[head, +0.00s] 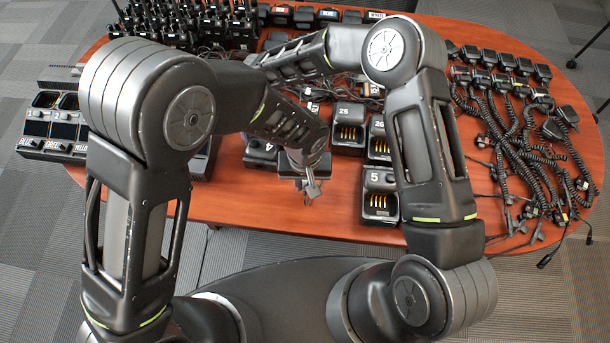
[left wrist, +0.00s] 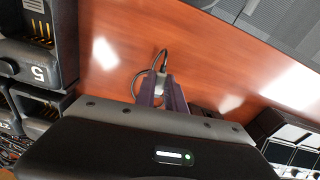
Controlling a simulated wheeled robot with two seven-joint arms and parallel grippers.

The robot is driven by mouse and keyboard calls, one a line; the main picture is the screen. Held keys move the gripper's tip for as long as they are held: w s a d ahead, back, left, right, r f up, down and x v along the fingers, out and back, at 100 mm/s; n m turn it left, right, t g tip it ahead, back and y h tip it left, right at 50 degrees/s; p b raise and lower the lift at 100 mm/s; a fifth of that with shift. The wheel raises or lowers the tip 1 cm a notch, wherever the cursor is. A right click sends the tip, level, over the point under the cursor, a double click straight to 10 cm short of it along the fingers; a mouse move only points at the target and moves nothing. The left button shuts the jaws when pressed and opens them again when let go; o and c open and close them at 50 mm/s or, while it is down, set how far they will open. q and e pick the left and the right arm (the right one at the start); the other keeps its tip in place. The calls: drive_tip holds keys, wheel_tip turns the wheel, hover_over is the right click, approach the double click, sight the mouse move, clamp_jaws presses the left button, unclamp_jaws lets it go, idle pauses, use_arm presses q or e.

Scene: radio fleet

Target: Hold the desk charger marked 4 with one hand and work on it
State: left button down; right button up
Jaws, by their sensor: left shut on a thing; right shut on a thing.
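The desk charger marked 4 (head: 260,156) is a small black unit on the wooden table, partly covered by my arm. My left gripper (head: 308,175) is just right of it, low over the front of the table. In the left wrist view its fingers (left wrist: 161,92) are shut on a small grey plug (left wrist: 157,84) with a dark cable looping from it. I cannot tell whether the plug touches the charger. My right forearm reaches in behind my left arm. My right gripper is hidden there, so its hold does not show.
The charger marked 5 (head: 380,193) stands right of my left gripper, with the charger marked 25 (head: 350,128) behind. Coiled-cord microphones (head: 510,150) fill the right side. A multi-unit charger (head: 55,125) is at left, radios (head: 200,25) at the back. The front table strip is clear.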

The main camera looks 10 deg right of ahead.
use_arm(q)
drive_tip(key=shift+f, duration=1.35)
drive_tip(key=c, duration=1.3)
unclamp_jaws()
drive_tip(key=shift+c, duration=0.2)
wheel_tip(320, 180, up, 12)
drive_tip(key=shift+s, duration=0.4)
use_arm(e)
drive_tip(key=o, duration=1.6)
drive_tip(key=shift+o, duration=0.2)
drive_tip(key=shift+r, duration=0.1)
